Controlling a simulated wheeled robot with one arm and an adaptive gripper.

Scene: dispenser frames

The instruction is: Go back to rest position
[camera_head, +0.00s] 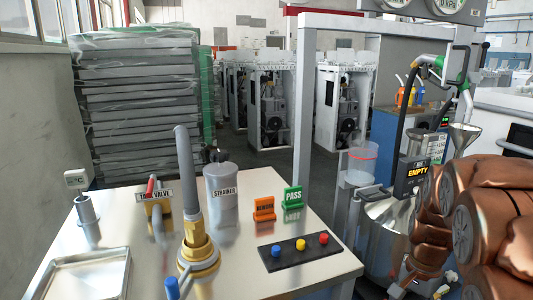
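My copper-coloured arm is folded at the right edge in the head view. Its smaller end links point down at the lower right. My gripper (418,284) seems to be at their lower end, small and dark, partly cut off by the bottom edge. Its fingers do not show clearly, and I cannot tell whether it is open or holds anything. It is beside the table's right side, apart from the things on the table.
A steel table (335,262) holds a strainer (222,190), tank valve (156,200), button strip (297,250), green PASS sign (292,198) and tray (90,272). Open floor lies behind the table.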

